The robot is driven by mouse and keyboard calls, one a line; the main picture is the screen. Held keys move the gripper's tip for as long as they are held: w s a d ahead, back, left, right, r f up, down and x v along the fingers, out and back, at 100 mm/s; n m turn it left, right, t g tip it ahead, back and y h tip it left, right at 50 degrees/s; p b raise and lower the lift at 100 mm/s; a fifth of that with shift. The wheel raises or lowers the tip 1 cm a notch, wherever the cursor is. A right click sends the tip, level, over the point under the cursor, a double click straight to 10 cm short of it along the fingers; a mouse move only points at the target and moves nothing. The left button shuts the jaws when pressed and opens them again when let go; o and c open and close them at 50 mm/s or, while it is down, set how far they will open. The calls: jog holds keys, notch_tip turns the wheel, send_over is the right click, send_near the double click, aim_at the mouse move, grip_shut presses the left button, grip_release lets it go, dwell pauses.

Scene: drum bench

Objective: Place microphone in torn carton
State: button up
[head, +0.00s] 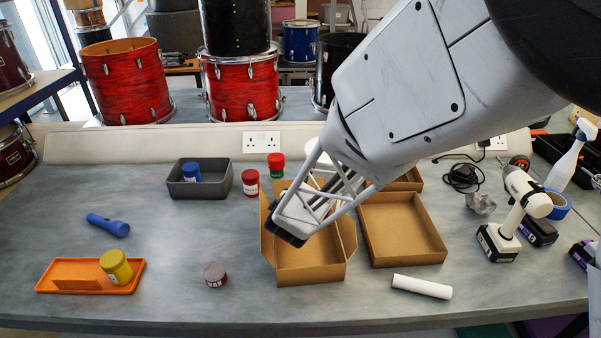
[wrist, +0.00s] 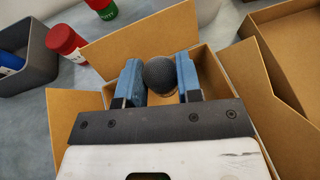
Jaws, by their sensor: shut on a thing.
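My gripper (wrist: 160,82) is shut on the microphone (wrist: 160,73), whose dark round mesh head shows between the blue fingers in the wrist view. In the head view my gripper (head: 289,240) is over the left part of a brown open carton with raised flaps (head: 318,273); the microphone is hidden there. In the wrist view the carton's flap (wrist: 135,40) stands beyond the fingers, and its inside lies below and around them. I cannot tell whether the microphone touches the carton floor. No clear tear shows.
A second open carton (head: 436,255) without raised flaps stands close on the right. A grey bin (head: 198,188) and red jars (head: 250,182) are behind on the left. A white cylinder (head: 421,286) and a grey-red tin (head: 215,274) lie near the front. An orange tray (head: 60,271) is far left.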

jog(key=shift+f, duration=2.4)
jog(key=shift+f, duration=1.85)
jog(key=shift+f, duration=0.2)
jog(key=o, duration=0.9)
jog(key=shift+o, duration=0.2)
jog(key=shift+r, duration=0.2)
jog(key=shift+v, duration=3.8)
